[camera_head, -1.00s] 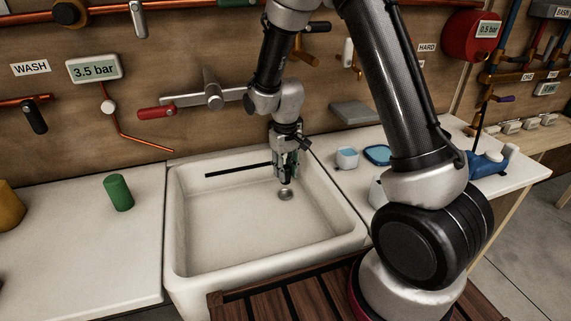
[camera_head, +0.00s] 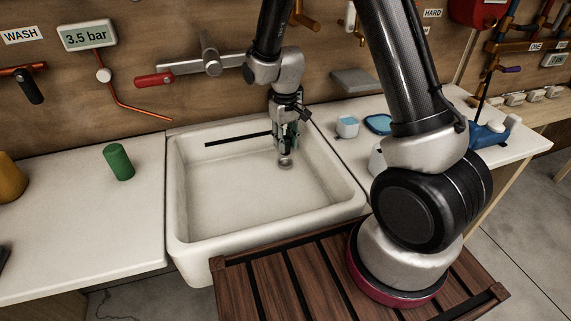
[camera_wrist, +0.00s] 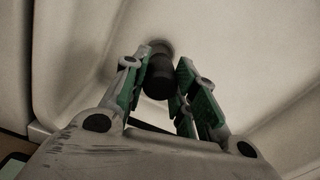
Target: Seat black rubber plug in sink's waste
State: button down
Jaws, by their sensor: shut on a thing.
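The black rubber plug (camera_wrist: 158,78) shows in the wrist view between the green-padded fingers of my gripper (camera_wrist: 165,85), which is shut on it. The plug's far end overlaps the round metal waste (camera_wrist: 160,46) in this view; I cannot tell whether it touches. In the head view my gripper (camera_head: 285,150) points down into the white sink (camera_head: 215,225), with its tips just above the waste (camera_head: 285,164). The plug is hard to make out there between the fingers.
The sink walls surround my gripper. A black bar-like slot (camera_head: 238,139) lies along the back. The tap with its red lever (camera_head: 155,80) is on the wall above.

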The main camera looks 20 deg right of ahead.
jog(key=shift+f, duration=1.55)
jog(key=shift+f, duration=1)
dwell(0.4)
jog(key=c, duration=1.1)
grip_release()
jog(key=shift+o, duration=0.2)
notch_tip(320, 180, up, 12)
jog(key=shift+r, duration=0.1)
